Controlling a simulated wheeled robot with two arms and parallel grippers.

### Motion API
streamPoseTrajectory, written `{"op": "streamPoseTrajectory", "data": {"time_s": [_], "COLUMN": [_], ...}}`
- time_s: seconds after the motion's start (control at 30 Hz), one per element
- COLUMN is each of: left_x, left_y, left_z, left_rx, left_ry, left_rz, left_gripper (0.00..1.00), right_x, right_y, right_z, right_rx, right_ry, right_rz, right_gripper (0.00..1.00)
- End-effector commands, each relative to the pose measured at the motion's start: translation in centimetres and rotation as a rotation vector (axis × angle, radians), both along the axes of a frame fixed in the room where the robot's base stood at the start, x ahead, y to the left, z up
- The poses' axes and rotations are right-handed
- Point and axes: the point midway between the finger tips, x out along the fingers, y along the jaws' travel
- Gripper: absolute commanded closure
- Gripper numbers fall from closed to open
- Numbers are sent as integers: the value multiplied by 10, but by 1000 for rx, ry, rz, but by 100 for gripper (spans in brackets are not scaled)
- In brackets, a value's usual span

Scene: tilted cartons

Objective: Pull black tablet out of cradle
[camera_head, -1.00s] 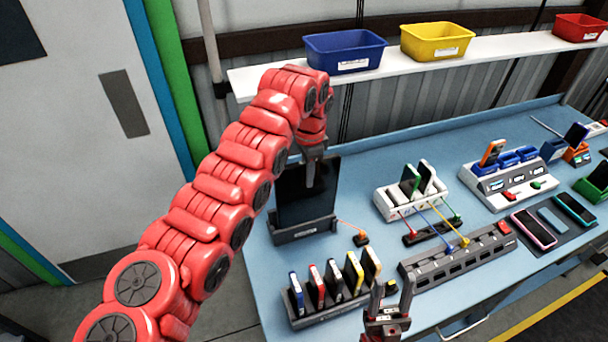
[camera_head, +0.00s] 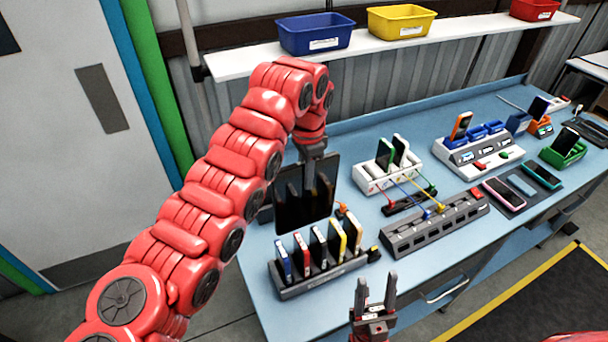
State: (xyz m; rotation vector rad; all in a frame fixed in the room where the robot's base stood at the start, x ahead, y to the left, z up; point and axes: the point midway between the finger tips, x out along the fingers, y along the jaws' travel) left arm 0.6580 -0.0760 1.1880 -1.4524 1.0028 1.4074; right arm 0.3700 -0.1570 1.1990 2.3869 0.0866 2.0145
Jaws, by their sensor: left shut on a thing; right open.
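The black tablet (camera_head: 292,210) is upright in the head view, its dark glossy face showing reflections. My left gripper (camera_head: 311,180) is shut on its upper part, with a finger across the face. The dark cradle (camera_head: 259,208) shows only at the tablet's left; the tablet hides most of it. The tablet's lower edge is in front of the cradle and looks clear of its slot, though the exact gap is hidden. My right gripper (camera_head: 376,292) is open and empty, low in the view at the table's front edge.
A dark rack (camera_head: 310,281) with several coloured slim devices stands close in front of the tablet. A small orange plug (camera_head: 342,210) is at its right. A white dock (camera_head: 372,184) and a grey strip (camera_head: 435,229) stand further right. Bins (camera_head: 316,36) sit on the shelf above.

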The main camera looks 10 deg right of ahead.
Motion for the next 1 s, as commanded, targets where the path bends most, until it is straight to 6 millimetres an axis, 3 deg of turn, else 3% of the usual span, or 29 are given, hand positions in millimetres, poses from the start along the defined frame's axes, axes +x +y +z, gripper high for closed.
{"op": "streamPoseTrajectory", "data": {"time_s": [1.0], "left_x": [0], "left_y": [0], "left_z": [15], "left_rx": [-1], "left_ry": [-3], "left_rz": [-1], "left_gripper": [100], "right_x": [0], "right_y": [0], "right_z": [5], "right_rx": [0], "right_ry": [0], "right_rz": [0], "right_gripper": [50]}}
